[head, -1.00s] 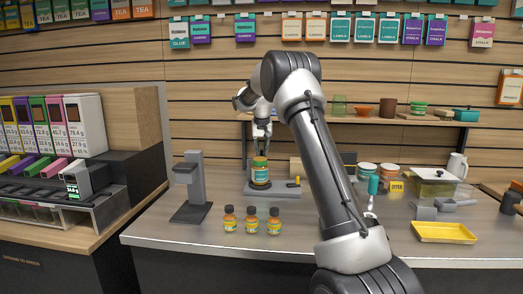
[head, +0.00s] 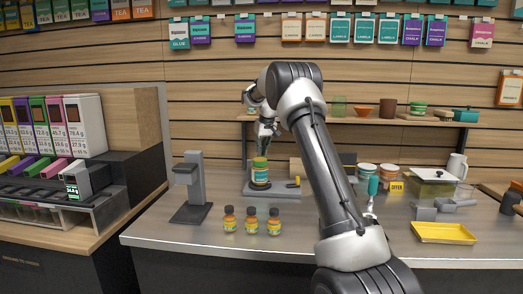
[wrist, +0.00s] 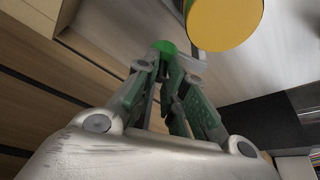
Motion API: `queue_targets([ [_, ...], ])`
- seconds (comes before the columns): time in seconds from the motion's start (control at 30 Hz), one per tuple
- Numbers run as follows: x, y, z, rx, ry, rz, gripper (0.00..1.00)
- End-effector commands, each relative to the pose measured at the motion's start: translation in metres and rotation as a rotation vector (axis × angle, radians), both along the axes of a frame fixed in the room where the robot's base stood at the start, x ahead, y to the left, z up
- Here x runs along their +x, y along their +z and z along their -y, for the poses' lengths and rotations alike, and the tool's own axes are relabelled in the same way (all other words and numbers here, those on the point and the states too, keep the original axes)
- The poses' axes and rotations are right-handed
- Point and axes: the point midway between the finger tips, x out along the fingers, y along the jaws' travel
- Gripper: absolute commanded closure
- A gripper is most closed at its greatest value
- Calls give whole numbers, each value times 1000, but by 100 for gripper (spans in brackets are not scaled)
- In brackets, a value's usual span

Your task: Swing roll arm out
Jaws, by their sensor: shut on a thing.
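The labelling device (head: 285,191) is a low grey base on the counter, with a jar (head: 260,173) standing upright on its dark round seat. The jar's yellow lid (wrist: 224,22) shows at the top of the wrist view. My gripper (wrist: 166,62) is shut on a small green knob (wrist: 164,46), which looks like the end of the roll arm, close beside the lid. In the head view my gripper (head: 265,148) is just above and behind the jar. The roll arm itself is mostly hidden there by the jar and my gripper.
Several small orange bottles, among them one at the left (head: 230,219), stand in front of the device. A grey stand (head: 192,190) is to the left. A yellow tray (head: 443,233) and a teal-handled tool (head: 373,188) are to the right. The front counter is mostly clear.

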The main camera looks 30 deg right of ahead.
Motion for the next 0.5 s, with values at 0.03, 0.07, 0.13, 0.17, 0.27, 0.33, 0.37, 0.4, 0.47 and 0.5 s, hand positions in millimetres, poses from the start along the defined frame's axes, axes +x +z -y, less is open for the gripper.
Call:
queue_targets([
  [0.03, 2, 0, 2, 0, 31, 1, 100],
  [0.07, 4, -1, 2, 1, 53, 1, 100],
  [0.13, 6, 0, 3, 0, 101, 0, 100],
  [0.17, 7, 0, 3, 0, 120, 1, 100],
  [0.27, 11, 0, 3, 0, 178, 1, 100],
  [0.33, 12, 0, 3, -1, 212, 1, 100],
  [0.37, 13, 0, 3, -1, 225, 2, 100],
  [0.4, 14, 0, 3, 0, 239, 1, 100],
  [0.47, 15, 0, 3, 0, 259, 1, 100],
  [0.5, 16, 0, 3, -1, 268, 2, 100],
])
